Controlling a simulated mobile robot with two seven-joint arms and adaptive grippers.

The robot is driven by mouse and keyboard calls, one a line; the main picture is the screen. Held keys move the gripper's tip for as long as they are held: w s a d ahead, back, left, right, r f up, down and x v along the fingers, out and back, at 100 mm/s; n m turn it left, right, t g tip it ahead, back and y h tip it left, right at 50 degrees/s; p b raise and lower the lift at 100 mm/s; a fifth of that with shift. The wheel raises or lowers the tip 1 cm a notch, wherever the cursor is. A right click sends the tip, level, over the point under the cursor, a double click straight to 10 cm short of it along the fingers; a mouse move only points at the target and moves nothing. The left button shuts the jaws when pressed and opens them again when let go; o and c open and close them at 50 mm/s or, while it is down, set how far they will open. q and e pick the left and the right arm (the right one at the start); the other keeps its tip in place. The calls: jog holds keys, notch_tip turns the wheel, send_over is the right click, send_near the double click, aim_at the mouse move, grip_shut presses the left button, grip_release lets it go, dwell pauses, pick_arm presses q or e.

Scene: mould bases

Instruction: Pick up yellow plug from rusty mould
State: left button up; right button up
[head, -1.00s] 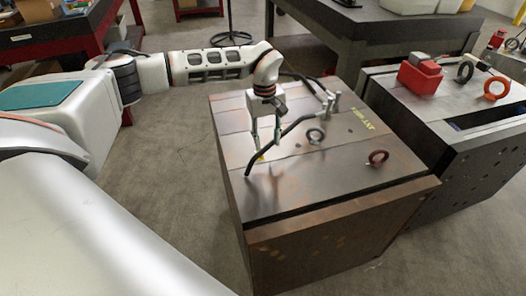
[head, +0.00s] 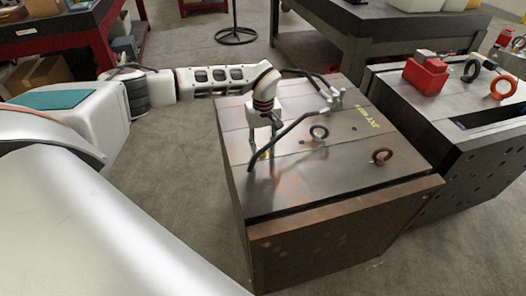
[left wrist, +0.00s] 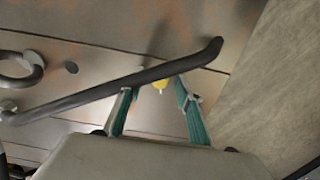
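The rusty mould (head: 330,172) is a large steel block with brown-stained sides, in the middle of the head view. My left gripper (head: 261,154) points down over the left part of its top. The gripper (left wrist: 155,90) is open, with no finger seen clamping the plug. The hose crosses right at the fingertips; I cannot tell whether they touch it. In the head view the plug is too small to make out clearly. My right gripper is not in view.
A grey lifting ring (head: 319,132) and a rusty ring (head: 382,156) stand on the mould top. A metal fitting (head: 335,100) joins the hoses farther back. Another mould (head: 455,115) at right carries a red box (head: 426,76) and an orange ring (head: 503,88).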

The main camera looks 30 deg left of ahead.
pick_arm(q)
jog(key=c, duration=0.8)
